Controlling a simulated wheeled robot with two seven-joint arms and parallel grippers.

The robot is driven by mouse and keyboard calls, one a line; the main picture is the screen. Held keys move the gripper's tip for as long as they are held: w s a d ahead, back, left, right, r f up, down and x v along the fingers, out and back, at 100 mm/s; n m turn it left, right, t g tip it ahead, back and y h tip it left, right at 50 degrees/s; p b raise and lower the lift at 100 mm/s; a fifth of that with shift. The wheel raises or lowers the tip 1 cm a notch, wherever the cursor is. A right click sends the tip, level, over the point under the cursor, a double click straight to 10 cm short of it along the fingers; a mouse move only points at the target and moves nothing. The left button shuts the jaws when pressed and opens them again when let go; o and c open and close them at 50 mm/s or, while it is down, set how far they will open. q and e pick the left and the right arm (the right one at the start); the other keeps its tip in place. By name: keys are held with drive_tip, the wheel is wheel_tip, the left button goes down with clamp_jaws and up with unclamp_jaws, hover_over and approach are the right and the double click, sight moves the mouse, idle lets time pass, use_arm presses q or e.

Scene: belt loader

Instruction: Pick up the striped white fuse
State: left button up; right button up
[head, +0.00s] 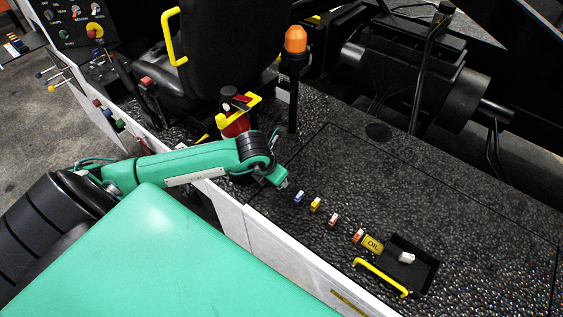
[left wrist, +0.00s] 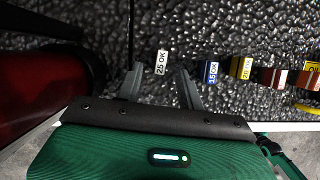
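A white fuse marked "25 OK" (left wrist: 161,62) stands on the dark textured deck in the left wrist view. It is at the left end of a row of coloured fuses. My left gripper (left wrist: 160,73) is open, with a fingertip on each side of the white fuse and a gap on both sides. I cannot tell how far above the deck the tips are. In the head view my left gripper (head: 282,183) is at the far end of the row, and the white fuse is mostly hidden by it. My right gripper is out of view.
The blue fuse (head: 299,197) is closest to the gripper, then the yellow (head: 316,204), red (head: 333,219) and orange (head: 358,236) ones. A black recess (head: 425,272) holds a white piece (head: 406,258). A red cylinder (left wrist: 40,75) stands left of the gripper.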

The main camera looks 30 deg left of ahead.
use_arm(q)
drive_tip(key=shift+p+x, duration=0.75)
drive_tip(key=shift+x, duration=1.5)
clamp_jaws()
